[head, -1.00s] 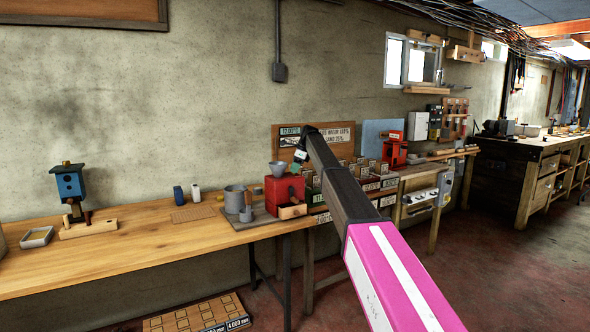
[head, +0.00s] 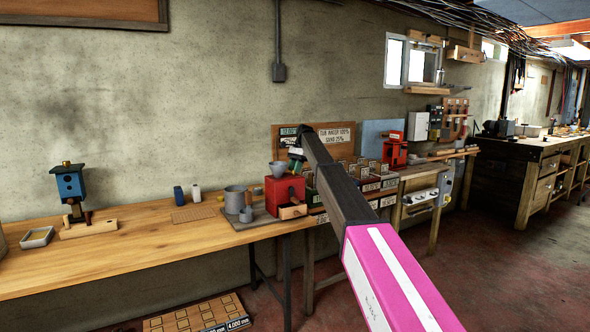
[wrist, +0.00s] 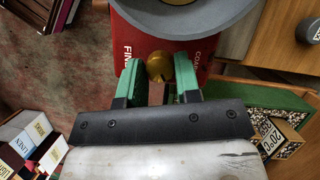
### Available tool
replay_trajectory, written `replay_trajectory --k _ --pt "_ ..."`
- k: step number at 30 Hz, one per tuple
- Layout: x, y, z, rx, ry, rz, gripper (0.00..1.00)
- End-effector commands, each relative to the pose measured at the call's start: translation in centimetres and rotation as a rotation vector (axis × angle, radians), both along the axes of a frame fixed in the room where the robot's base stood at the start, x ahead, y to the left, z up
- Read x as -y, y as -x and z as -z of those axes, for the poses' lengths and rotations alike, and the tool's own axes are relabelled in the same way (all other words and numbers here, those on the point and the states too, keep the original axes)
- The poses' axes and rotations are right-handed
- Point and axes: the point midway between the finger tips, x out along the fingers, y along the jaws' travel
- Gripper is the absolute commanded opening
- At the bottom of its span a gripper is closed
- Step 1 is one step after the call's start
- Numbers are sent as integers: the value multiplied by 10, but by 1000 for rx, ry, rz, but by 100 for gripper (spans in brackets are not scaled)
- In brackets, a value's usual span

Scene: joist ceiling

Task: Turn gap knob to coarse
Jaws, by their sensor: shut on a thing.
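The red grinder (head: 287,193) stands at the right end of the wooden bench in the head view, with a grey hopper (head: 279,169) on top. In the wrist view its red body (wrist: 122,33) carries lettering starting "FIN" on the left and "CO" on the right. The brass knob (wrist: 159,68) sits between these words, below the grey hopper rim. My gripper (wrist: 158,70) has its two green fingers on either side of the knob and is shut on it. In the head view my gripper (head: 296,160) is small beside the hopper; the knob cannot be made out there.
A grey pot (head: 235,199) stands left of the grinder. Several labelled bins (head: 368,185) stand close on its right. A blue box-shaped device (head: 69,184) is at the bench's left. The middle of the bench is mostly clear.

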Motion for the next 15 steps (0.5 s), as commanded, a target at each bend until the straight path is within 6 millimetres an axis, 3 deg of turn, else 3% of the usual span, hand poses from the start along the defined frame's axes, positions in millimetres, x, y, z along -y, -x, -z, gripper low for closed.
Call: replay_trajectory --k 15 --pt "-1 -1 0 6 -1 -99 7"
